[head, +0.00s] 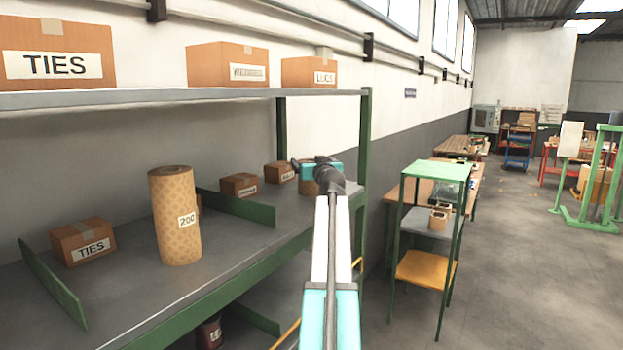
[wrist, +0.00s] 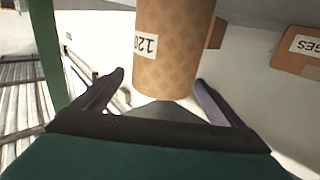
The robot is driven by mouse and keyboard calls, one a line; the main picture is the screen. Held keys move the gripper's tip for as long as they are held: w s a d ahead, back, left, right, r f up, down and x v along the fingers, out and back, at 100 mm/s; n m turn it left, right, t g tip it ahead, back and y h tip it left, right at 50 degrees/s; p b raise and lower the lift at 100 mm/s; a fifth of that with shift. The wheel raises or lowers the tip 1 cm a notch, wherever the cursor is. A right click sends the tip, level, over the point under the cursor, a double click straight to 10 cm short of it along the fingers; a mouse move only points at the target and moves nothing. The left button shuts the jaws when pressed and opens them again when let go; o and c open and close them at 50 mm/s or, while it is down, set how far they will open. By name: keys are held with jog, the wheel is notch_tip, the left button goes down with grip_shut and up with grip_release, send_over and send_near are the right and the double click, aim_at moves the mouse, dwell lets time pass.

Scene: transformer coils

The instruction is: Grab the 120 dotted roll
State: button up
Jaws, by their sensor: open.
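A tan patterned roll labelled 120 (wrist: 172,62) fills the upper middle of the wrist view, its label appearing upside down. My gripper (wrist: 160,80) is open, with one finger on each side of the roll's near end in that view. In the head view a small brown part of the roll (head: 307,187) shows on the shelf, mostly hidden behind my wrist. My fingers are largely hidden there too.
A larger roll labelled 200 (head: 176,225) stands upright on the same shelf (head: 130,270), left of my arm. Small boxes (head: 240,185) and green dividers (head: 236,208) are nearby. Another box (wrist: 297,52) is at the wrist view's right. A green post (head: 364,140) stands right of the roll.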

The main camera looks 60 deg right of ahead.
aim_at(309, 159)
jog(key=shift+p+x, duration=1.05)
jog(key=shift+x, duration=0.3)
jog(key=shift+p+x, duration=0.5)
jog(key=shift+x, duration=0.7)
jog(key=shift+w+a, duration=0.15)
jog(key=c, duration=2.1)
jog(key=shift+o, duration=0.2)
jog(key=shift+r, duration=0.2)
jog(key=shift+r+b, duration=1)
jog(key=shift+r, duration=0.5)
jog(key=s+d+r+b+v, duration=0.1)
jog(key=b+v, duration=0.4)
jog(key=v, duration=1.1)
jog(key=shift+s+d+r+b, duration=0.2)
jog(key=shift+r+b, duration=0.1)
jog(key=shift+r, duration=0.1)
